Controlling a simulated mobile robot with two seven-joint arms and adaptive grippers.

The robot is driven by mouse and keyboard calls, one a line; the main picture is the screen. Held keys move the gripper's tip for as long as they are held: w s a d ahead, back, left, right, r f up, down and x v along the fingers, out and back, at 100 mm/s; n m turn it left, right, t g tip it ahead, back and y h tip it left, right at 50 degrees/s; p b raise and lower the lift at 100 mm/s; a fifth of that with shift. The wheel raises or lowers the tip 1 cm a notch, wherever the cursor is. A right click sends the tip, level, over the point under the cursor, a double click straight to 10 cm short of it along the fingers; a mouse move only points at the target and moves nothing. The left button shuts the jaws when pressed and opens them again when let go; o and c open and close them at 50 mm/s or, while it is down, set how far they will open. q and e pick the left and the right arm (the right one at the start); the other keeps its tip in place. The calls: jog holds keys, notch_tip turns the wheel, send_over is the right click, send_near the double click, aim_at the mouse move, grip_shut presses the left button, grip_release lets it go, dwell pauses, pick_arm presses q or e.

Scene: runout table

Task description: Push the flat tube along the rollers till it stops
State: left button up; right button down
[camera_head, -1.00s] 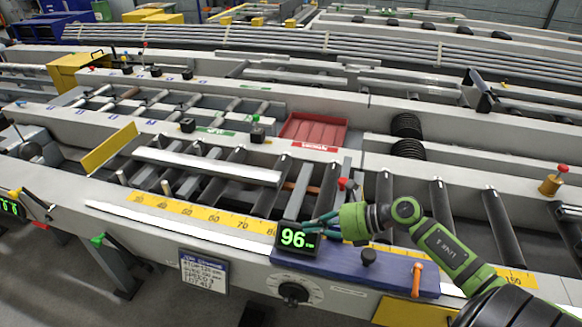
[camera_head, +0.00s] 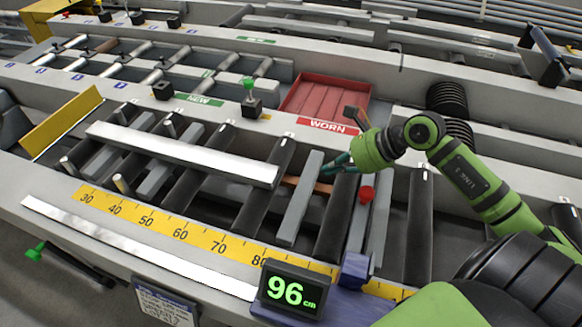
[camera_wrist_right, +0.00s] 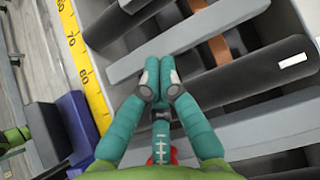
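The flat tube (camera_head: 180,153) is a long, light silver bar lying across several dark rollers in the head view. Its left end is apart from the yellow angled plate (camera_head: 62,122) at the left. My right gripper (camera_head: 328,169) is over the rollers, to the right of the tube's right end, with a gap between them. In the wrist view its teal fingers (camera_wrist_right: 158,68) are together at the tips, with nothing seen between them. I cannot tell the tube for sure in the wrist view. My left gripper is not in view.
A yellow scale (camera_head: 181,233) runs along the front rail, with a display (camera_head: 288,289) reading 96 cm. A red tray (camera_head: 325,98) marked WORN lies behind the gripper. A red knob (camera_head: 366,194) stands just right of the gripper. Grey slats (camera_head: 300,200) lie between the rollers.

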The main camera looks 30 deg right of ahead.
aim_at(277, 180)
jog(key=p+x, duration=0.1)
jog(key=x, duration=0.7)
jog(key=shift+w+a+p, duration=0.15)
jog(key=shift+a+p, duration=0.15)
jog(key=shift+p, duration=0.1)
jog(key=w+a, duration=0.1)
jog(key=w+a+p, duration=0.1)
jog(key=w, duration=0.1)
jog(key=shift+a+f, duration=0.15)
jog(key=shift+a, duration=0.15)
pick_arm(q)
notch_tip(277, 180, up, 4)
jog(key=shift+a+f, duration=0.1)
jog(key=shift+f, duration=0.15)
pick_arm(e)
jog(key=shift+f, duration=0.1)
